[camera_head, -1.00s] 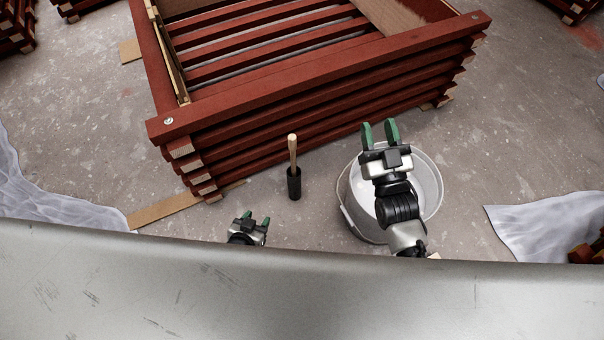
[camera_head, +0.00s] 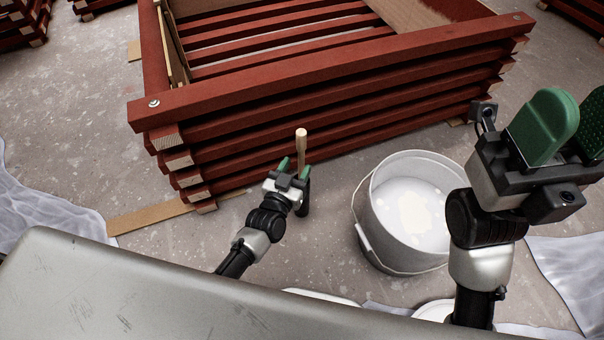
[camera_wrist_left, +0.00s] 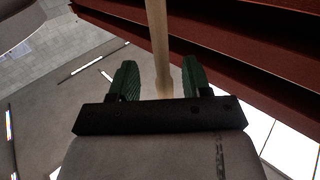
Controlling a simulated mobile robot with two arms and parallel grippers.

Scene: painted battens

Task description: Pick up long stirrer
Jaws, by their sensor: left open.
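My left gripper (camera_head: 295,168) is open at the stick. In the left wrist view, the stick (camera_wrist_left: 158,45) runs between the two green fingers (camera_wrist_left: 158,84), with a gap on each side. My right gripper (camera_head: 566,125) is raised at the right, close to the head camera, open and empty.
A white bucket (camera_head: 372,215) of white paint stands right of the stirrer. A stack of red battens (camera_head: 330,95) rises just behind it. Plastic sheets (camera_head: 50,212) lie at the left and right. A flat wooden strip (camera_head: 150,215) lies left of my left gripper.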

